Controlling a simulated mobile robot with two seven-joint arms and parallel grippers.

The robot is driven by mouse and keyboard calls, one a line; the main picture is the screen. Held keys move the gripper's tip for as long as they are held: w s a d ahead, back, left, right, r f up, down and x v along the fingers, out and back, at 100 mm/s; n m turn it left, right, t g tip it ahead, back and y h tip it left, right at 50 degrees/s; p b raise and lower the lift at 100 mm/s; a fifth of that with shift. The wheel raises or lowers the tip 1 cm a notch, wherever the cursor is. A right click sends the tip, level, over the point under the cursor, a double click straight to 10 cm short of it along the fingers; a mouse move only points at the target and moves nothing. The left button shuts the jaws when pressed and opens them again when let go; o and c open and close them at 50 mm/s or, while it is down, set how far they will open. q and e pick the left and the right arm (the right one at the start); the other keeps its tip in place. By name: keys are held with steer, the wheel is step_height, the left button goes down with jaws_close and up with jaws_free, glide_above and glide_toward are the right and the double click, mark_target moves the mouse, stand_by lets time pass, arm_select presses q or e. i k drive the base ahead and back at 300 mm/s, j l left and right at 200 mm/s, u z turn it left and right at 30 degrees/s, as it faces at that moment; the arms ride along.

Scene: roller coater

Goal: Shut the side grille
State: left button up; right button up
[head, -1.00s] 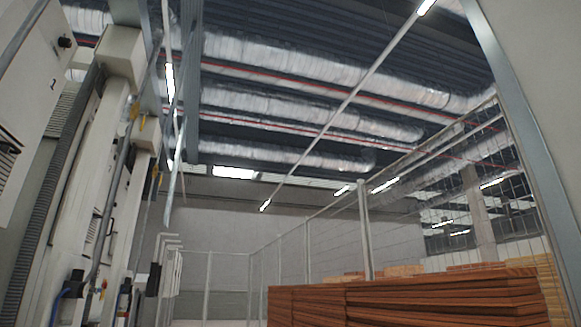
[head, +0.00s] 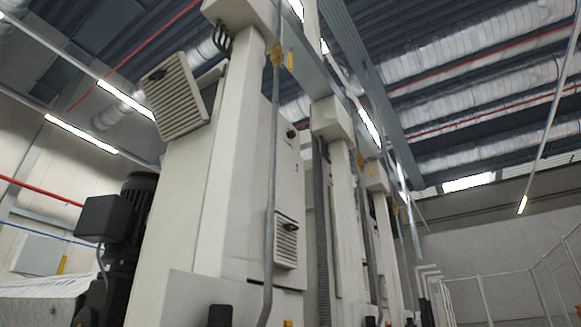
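A square slatted grille (head: 178,97) in a pale frame is at the upper left of the machine in the head view. It stands out at an angle from the side of the tall cream machine body (head: 185,200), so it looks swung open. A second, smaller slatted vent (head: 287,243) sits flat on the machine's front panel, with a dark knob above it. Neither of my grippers shows in this view.
A black motor (head: 125,215) with a dark box sticks out at the machine's left side. A vertical grey conduit (head: 274,170) runs down the machine front. More machine columns (head: 345,190) recede to the right. Mesh fencing (head: 510,298) stands at the far right.

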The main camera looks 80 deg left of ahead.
mark_target(177, 108)
steer(key=u, duration=1.7)
